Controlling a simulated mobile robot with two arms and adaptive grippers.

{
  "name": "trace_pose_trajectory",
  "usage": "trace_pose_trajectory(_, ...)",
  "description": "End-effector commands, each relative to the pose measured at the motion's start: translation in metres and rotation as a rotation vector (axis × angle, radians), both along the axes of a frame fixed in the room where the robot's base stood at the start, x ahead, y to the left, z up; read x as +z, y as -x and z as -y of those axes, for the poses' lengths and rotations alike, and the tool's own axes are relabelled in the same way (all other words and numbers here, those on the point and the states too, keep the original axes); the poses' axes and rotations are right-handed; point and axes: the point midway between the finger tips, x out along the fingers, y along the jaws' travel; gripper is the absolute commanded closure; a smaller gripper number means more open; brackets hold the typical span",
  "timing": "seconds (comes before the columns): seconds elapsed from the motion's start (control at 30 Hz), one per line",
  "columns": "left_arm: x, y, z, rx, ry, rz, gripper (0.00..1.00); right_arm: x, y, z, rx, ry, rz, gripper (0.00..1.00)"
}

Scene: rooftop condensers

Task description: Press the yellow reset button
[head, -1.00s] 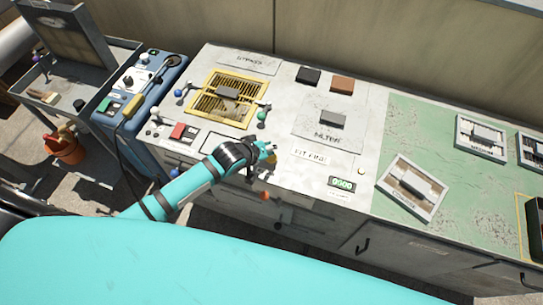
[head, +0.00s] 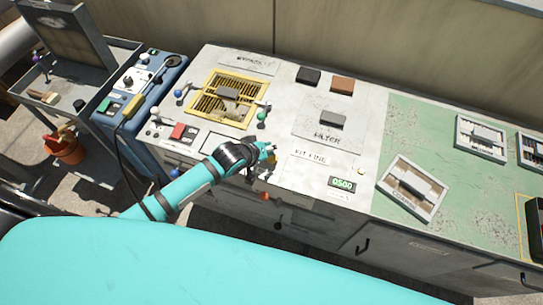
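A small round yellow button (head: 361,170) sits on the pale grey counter top, just above and to the right of a small display (head: 341,184) with green digits that appear to read 0500. I cannot read a reset label on it. My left gripper (head: 268,152) is over the front part of the counter, left of the button and clearly apart from it. Its fingers are small and partly hidden by the wrist, so whether they are open or shut is unclear. A bit of yellow shows beside the fingers and I cannot tell what it is. My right gripper is not in view.
A yellow-framed grille (head: 226,97) with coloured knobs is at the counter's left. A grey filter plate (head: 330,125) and dark and brown blocks (head: 342,85) lie behind. A framed filter (head: 411,189) lies on the green mat (head: 461,211) at right. A blue unit (head: 148,85) stands left.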

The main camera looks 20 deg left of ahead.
Motion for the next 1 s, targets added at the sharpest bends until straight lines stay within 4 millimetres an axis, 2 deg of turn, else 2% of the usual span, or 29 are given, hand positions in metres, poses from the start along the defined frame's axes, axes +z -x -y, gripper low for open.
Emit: trace_pose_trajectory(1.0,-0.0120,0.0002,0.0002,0.001,0.001,0.000,1.00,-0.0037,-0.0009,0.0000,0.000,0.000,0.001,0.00)
